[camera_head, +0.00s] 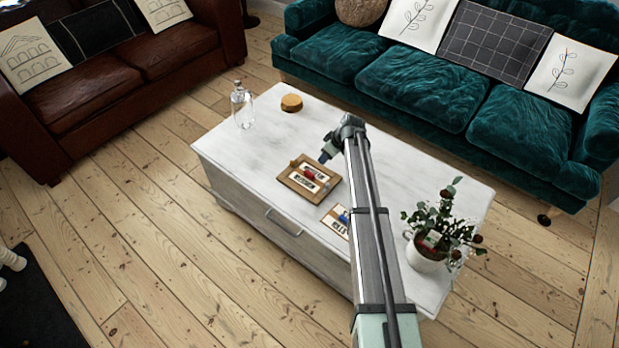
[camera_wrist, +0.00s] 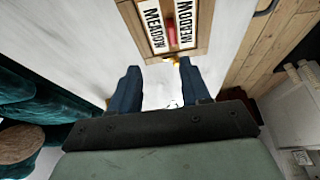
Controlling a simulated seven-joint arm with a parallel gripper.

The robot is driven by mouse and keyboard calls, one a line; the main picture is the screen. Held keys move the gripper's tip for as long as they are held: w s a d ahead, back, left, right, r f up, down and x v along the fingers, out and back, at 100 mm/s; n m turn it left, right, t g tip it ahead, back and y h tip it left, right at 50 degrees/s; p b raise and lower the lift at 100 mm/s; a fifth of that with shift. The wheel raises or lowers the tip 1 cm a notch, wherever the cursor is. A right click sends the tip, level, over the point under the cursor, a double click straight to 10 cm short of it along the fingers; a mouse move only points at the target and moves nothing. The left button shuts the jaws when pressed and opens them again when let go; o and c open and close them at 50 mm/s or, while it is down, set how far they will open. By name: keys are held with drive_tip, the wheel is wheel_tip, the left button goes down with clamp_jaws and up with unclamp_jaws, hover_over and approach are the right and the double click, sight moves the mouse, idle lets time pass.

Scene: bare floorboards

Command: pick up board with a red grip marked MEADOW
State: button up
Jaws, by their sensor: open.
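The board marked MEADOW (camera_head: 308,184) lies flat on the white coffee table (camera_head: 245,150). It has a brown wooden rim and pale panels, with a red grip (camera_head: 311,173) at its middle. In the wrist view the board (camera_wrist: 204,28) shows at the top, cut off by the picture edge. MEADOW reads on two white strips, with the red grip (camera_wrist: 171,30) between them. My gripper (camera_head: 325,156) is above the table by the board's far edge. In the wrist view my gripper (camera_wrist: 160,82) is open and empty, its fingers pointing towards the board, just short of it.
A potted plant (camera_head: 428,258) stands at the right end. A glass bottle (camera_head: 242,108) and a round wooden box (camera_head: 291,103) stand at the left. The table's front left is clear.

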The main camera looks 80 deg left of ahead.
drive_tip(key=s, duration=0.2)
hover_over(308, 172)
drive_tip(key=w+d, duration=0.2)
wheel_tip(308, 172, down, 8)
drive_tip(key=shift+a+r, duration=0.1)
drive_tip(key=shift+a, duration=0.05)
drive_tip(key=shift+x, duration=2.6)
drive_tip(key=shift+s, duration=0.2)
clamp_jaws()
